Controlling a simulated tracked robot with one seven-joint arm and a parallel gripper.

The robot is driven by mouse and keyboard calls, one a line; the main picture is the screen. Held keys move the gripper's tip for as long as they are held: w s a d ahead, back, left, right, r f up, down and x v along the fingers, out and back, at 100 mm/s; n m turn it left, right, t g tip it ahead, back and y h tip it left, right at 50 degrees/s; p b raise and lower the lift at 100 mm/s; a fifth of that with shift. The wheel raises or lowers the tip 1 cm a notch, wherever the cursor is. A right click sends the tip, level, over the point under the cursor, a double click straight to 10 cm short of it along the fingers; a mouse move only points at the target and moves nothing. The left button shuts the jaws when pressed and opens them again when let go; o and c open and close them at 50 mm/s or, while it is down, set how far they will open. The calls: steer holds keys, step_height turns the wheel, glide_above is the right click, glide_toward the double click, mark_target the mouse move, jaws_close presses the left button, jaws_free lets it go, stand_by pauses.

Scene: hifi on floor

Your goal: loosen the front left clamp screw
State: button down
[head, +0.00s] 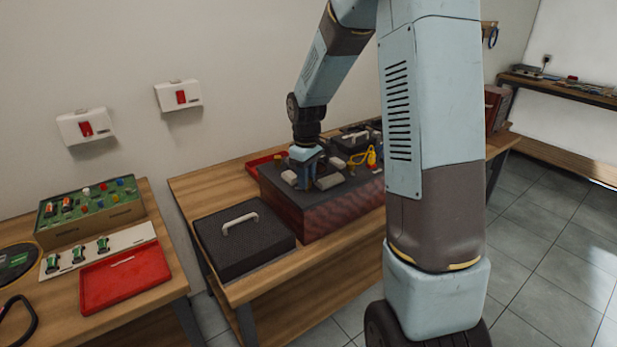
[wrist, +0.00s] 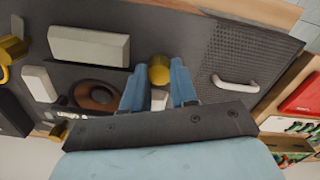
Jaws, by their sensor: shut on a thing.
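The front left clamp screw (wrist: 159,70) shows in the wrist view as a yellow, brass-like round head. My gripper (wrist: 158,78) has its two blue fingers on either side of it, shut on it. In the head view my gripper (head: 304,176) points down at the top of the dark reddish box (head: 325,216), among pale blocks; the screw is hidden there. A second yellow screw-like knob (wrist: 12,48) stands at the left edge of the wrist view.
Pale blocks (wrist: 88,46) and a brown ring (wrist: 96,95) lie close to my fingers. A black lid with a pale handle (head: 243,245) lies left of the box. A red tray (head: 125,277) and a green panel (head: 90,208) are on the left bench.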

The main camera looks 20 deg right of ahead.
steer(key=c, duration=0.9)
jaws_free()
steer(key=shift+d, duration=0.15)
steer(key=shift+r, duration=0.1)
step_height(320, 180, up, 14)
steer(key=shift+f, duration=0.25)
